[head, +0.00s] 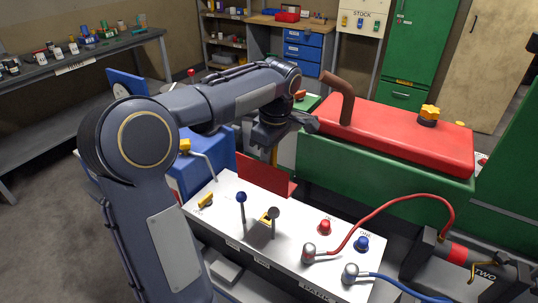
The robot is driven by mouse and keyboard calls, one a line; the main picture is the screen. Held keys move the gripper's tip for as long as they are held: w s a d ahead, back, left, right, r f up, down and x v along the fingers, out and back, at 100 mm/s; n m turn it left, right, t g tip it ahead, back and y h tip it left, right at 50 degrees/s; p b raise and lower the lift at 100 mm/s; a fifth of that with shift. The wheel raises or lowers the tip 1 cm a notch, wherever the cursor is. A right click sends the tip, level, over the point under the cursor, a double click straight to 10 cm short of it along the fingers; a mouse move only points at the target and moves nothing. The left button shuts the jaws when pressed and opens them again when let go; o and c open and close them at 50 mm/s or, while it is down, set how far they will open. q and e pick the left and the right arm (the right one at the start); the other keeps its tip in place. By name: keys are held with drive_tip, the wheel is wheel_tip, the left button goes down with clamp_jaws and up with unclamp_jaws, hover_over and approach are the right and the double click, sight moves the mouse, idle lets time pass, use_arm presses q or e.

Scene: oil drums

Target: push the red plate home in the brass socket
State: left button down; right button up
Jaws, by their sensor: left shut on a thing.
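My left gripper (272,136) reaches over the back of a white panel from the left, pointing down. It is shut on the red plate (280,180), which hangs tilted below it behind the panel's rear edge. Part of the plate's upper side is hidden by the gripper. I cannot make out the brass socket for certain; a small yellow-edged square (264,219) shows on the panel, partly behind a lever. The plate is apart from that square. My right gripper is not in view.
The white panel (306,265) carries a blue-knobbed lever (241,198), a dark-knobbed lever (273,214), red (325,227) and blue (361,244) knobs and cabled plugs. A green machine with a red top (400,135) stands at right. A blue box (203,165) is at left.

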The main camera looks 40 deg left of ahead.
sight(268, 187)
use_arm(q)
drive_tip(key=shift+w+f, duration=0.1)
drive_tip(key=shift+f, duration=0.45)
drive_tip(key=shift+s+f+b, duration=0.3)
drive_tip(key=shift+f+b, duration=0.1)
drive_tip(key=shift+b, duration=0.1)
drive_tip(key=shift+w+f+b, duration=0.1)
drive_tip(key=shift+f+b, duration=1.45)
drive_tip(key=shift+f, duration=1)
wheel_tip(268, 187, down, 3)
drive_tip(key=b, duration=0.2)
drive_tip(key=shift+b, duration=0.3)
drive_tip(key=shift+f, duration=0.1)
drive_tip(key=shift+f, duration=0.3)
drive_tip(key=shift+f+b, duration=0.55)
